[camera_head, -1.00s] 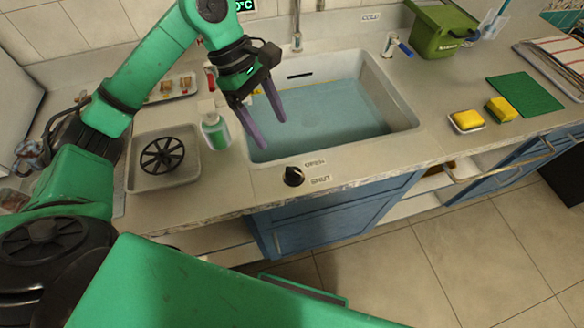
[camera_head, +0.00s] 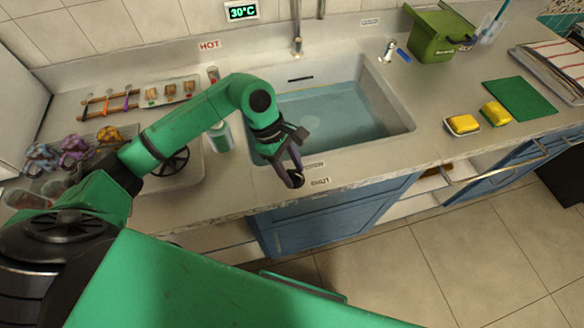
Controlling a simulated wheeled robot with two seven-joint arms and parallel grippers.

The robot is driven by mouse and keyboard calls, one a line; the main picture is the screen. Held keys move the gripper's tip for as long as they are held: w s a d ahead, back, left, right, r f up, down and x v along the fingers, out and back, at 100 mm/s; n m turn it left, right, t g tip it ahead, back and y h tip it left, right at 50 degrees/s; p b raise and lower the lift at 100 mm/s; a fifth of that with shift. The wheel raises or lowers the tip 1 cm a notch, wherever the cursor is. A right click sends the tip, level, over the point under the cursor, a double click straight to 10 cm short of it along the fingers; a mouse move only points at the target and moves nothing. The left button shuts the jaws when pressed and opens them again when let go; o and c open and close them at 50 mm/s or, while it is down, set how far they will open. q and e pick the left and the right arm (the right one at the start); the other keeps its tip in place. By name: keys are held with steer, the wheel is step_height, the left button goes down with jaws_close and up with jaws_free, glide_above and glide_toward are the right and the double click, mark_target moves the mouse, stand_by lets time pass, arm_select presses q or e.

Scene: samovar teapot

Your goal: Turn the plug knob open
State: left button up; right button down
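The black plug knob (camera_head: 298,181) sits on the front counter edge of the sink, between a label at its upper right and the "SHUT" label (camera_head: 320,182). The upper label is partly covered and hard to read; it read "OPEN" earlier. My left gripper (camera_head: 294,174) is right at the knob, pointing down, with its purple fingers over it and hiding much of it. I cannot tell whether the fingers touch the knob or have closed on it. The sink basin (camera_head: 402,110) behind holds bluish water. My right gripper is not in view.
A soap bottle (camera_head: 220,137) stands left of the sink, near my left arm. A tray (camera_head: 190,178) with a black round rack lies partly under the arm. Yellow sponges (camera_head: 462,124) and a green mat (camera_head: 519,98) lie on the right counter. A green bin (camera_head: 436,35) stands at the back.

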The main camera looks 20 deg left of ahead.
arm_select(q)
jaws_close()
steer(key=n+b, duration=0.1)
steer(key=n+t+b, duration=0.1)
steer(key=n+b, duration=0.1)
steer(key=shift+s+f+n, duration=0.1)
steer(key=shift+f+n, duration=0.05)
steer(key=shift+n, duration=0.15)
steer(key=n+t+b, duration=0.2)
steer(key=n+b, duration=0.1)
steer(key=n, duration=0.1)
steer(key=shift+s+n+b, duration=0.1)
steer(key=shift+n+b, duration=0.2)
steer(key=shift+b, duration=0.05)
steer(key=n+t+b, duration=0.1)
steer(key=n, duration=0.1)
steer(key=n+y+b, duration=0.1)
steer(key=n+b, duration=0.1)
steer(key=n, duration=0.1)
steer(key=shift+s+d+t+y, duration=0.1)
steer(key=shift+d+t+y, duration=0.05)
steer(key=shift+t+y, duration=0.2)
steer(key=shift+d+r+n+t+y+b, duration=0.15)
steer(key=shift+n+y+b, duration=0.35)
steer(key=shift+n, duration=0.7)
steer(key=shift+a+r+n+t+y+b, duration=0.1)
steer(key=shift+n+t+y+b, duration=0.15)
steer(key=shift+n+b, duration=0.7)
steer(key=shift+n+p, duration=0.3)
steer(key=shift+n, duration=0.05)
